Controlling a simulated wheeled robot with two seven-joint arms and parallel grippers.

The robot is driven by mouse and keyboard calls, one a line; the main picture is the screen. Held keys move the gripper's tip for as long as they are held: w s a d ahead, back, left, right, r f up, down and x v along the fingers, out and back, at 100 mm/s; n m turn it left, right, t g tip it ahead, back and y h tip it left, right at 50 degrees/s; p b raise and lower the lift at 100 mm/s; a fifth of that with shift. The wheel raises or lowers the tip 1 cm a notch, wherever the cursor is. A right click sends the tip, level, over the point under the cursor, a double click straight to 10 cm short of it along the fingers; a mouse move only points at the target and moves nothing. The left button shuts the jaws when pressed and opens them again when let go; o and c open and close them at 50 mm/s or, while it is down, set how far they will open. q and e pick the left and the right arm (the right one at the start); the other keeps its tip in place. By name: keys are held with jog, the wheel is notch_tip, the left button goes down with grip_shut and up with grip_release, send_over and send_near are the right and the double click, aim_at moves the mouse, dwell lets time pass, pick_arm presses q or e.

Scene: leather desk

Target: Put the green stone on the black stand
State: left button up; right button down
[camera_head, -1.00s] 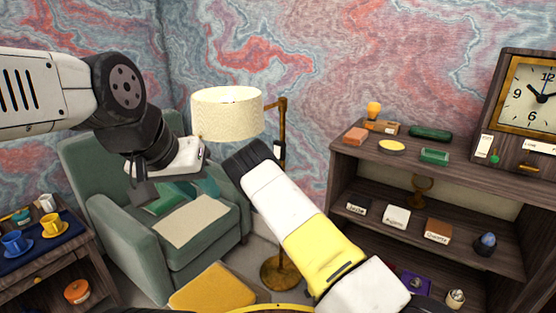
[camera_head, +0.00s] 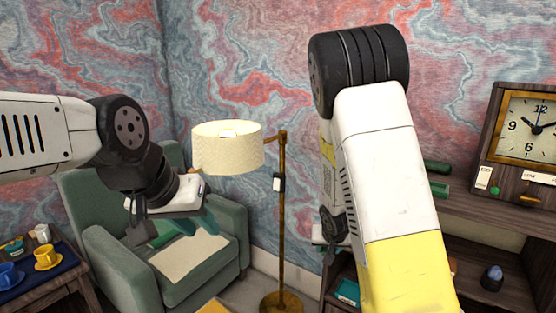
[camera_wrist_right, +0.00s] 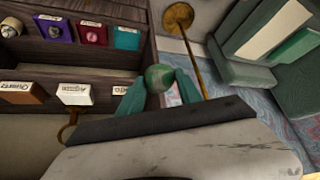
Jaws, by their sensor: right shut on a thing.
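The green stone (camera_wrist_right: 157,78) is a rounded, mottled green piece. In the right wrist view it sits between the teal fingers of my right gripper (camera_wrist_right: 157,88), which is shut on it, in front of the shelf unit's edge. In the head view my right forearm covers that gripper and the stone. My left gripper (camera_head: 178,230) hangs in front of the armchair with its teal fingers apart and nothing visible between them. I cannot make out a black stand in either view.
A dark blue stone (camera_head: 492,278) sits on the shelf.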

notch_tip(320, 180, up, 3)
jog(key=shift+s+d+n+y, duration=0.15)
jog(key=shift+n+y, duration=0.15)
jog(key=shift+n, duration=0.3)
jog(key=s+f, duration=0.4)
jog(key=f, duration=0.1)
jog(key=shift+s+f, duration=0.2)
jog(key=shift+s, duration=0.1)
